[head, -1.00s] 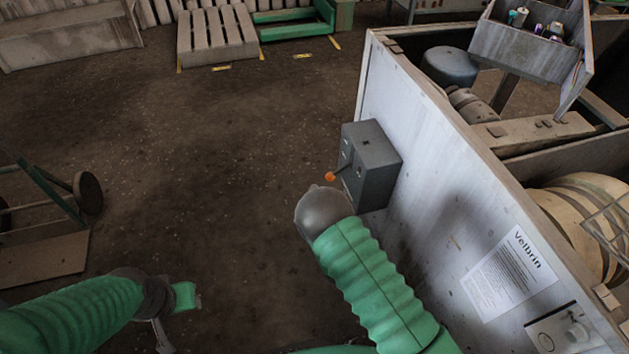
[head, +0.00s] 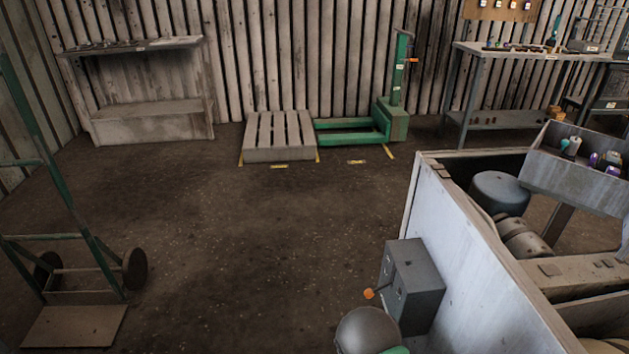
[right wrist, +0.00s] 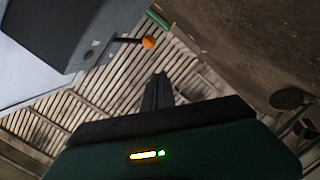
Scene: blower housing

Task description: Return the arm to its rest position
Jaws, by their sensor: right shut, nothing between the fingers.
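A grey control box (head: 412,284) is mounted on the outer side of the pale blower housing (head: 470,262). A short lever with an orange knob (head: 369,294) sticks out from the box's left side. The box (right wrist: 65,30) and the orange knob (right wrist: 149,42) also show in the right wrist view. My right gripper (right wrist: 158,80) is shut and empty there, its fingers apart from the knob. In the head view only the dark rounded joint of my right arm shows at the bottom edge, below the box. My left gripper is out of view.
A hand truck (head: 75,265) stands at the left. A wooden pallet (head: 279,135) and a green stacker (head: 392,115) are at the back. A workbench (head: 500,50) stands at the back right. A parts bin (head: 580,175) sits above the housing. The floor in the middle is clear.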

